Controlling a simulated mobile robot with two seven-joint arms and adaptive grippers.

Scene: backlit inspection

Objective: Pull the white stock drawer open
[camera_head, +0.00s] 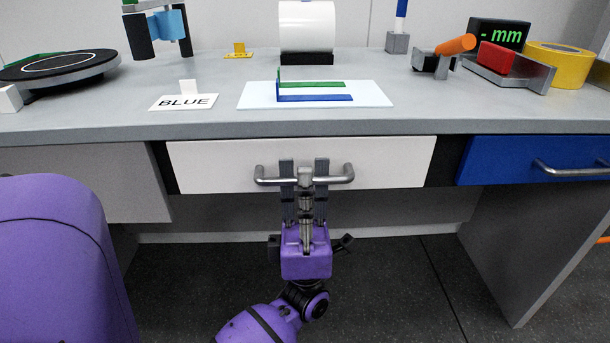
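The white stock drawer (216,165) is under the bench top and looks closed or nearly so. A grey bar handle (342,179) runs across its front. My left gripper (304,168) reaches up to the middle of this handle. Its two fingers overlap the bar side by side, with a small grey piece between them. The fingers are partly apart, and I cannot tell whether they press on the handle. My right gripper is not in view.
A blue drawer (500,160) with its own handle is to the right. The grey bench top (220,122) carries a "BLUE" card (184,102), a white plate with green and blue strips (370,94), and a yellow roll (556,66). The floor below the drawer looks clear.

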